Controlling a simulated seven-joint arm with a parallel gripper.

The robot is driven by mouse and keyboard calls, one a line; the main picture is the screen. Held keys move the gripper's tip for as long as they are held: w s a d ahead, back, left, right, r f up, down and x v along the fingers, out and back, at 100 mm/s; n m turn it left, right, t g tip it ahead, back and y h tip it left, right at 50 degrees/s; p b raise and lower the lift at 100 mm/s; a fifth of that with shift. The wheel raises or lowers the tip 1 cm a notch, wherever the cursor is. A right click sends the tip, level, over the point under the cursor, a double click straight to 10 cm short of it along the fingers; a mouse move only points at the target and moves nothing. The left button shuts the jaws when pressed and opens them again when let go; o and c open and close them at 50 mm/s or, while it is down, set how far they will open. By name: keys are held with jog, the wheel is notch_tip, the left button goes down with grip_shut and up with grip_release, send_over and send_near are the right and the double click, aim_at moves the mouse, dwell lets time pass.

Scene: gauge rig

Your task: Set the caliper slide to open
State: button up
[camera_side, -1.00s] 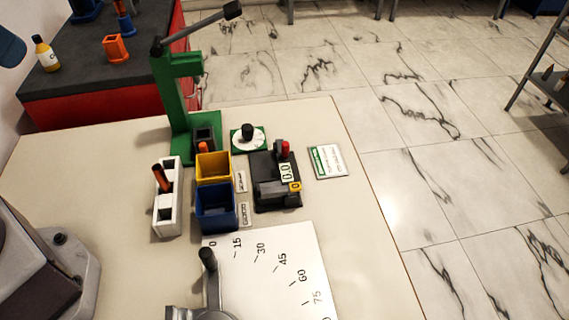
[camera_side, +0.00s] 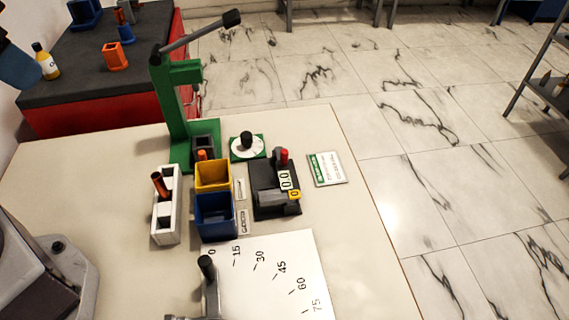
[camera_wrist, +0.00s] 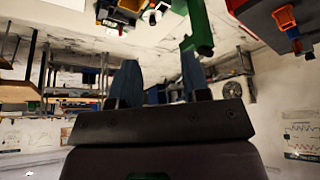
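The caliper (camera_side: 272,190) is a black block on the pale table in the side view, right of the blue and yellow bins. It has a red knob (camera_side: 284,155) at its far end, a display (camera_side: 285,180) reading 0.0 and a yellow tag marked 0 (camera_side: 294,195). I cannot tell the slide from the body with certainty. My gripper (camera_wrist: 160,78) shows two blue fingers standing apart with nothing between them in the wrist view. A blue part at the left edge of the side view (camera_side: 18,68) looks like my fingers, high and far from the caliper.
A green lever press (camera_side: 178,115), yellow bin (camera_side: 212,174), blue bin (camera_side: 216,218) and white holder (camera_side: 164,220) stand left of the caliper. A white dial (camera_side: 247,146) lies behind it, a card (camera_side: 327,168) to its right. An angle plate (camera_side: 262,275) lies in front.

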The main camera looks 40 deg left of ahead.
jog(key=w+d+f+g, duration=0.2)
jog(key=w+d+f, duration=0.15)
jog(key=w, duration=0.35)
jog(key=w+d+f+g, duration=0.2)
jog(key=w+d, duration=0.2)
jog(key=w, duration=0.3)
jog(key=n+g, duration=0.1)
jog(key=n, duration=0.3)
send_near(284, 151)
notch_tip(284, 151, down, 11)
jog(key=shift+d, duration=0.15)
